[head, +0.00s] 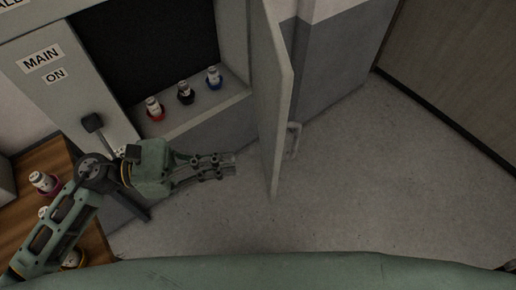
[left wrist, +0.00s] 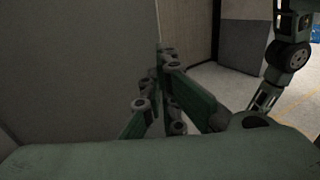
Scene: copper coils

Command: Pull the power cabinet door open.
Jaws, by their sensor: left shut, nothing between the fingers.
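The power cabinet (head: 225,112) stands at the upper left in the head view. Its grey door (head: 272,100) stands swung out from the cabinet's right side, seen nearly edge-on. The door handle (head: 293,141) is on the door's right face. My left gripper (head: 230,164) is shut and empty, left of the door on its inner side. A gap shows between its fingertips and the door in the head view. In the left wrist view the closed fingers (left wrist: 165,92) are in front of a grey panel. My right gripper does not show.
Inside the cabinet's lower ledge stand a red-based (head: 154,108), a black-based (head: 185,92) and a blue-based piece (head: 214,77). A lever (head: 93,123) juts from the MAIN panel (head: 60,80). A wooden table (head: 45,160) is at left. Floor right of the door is clear.

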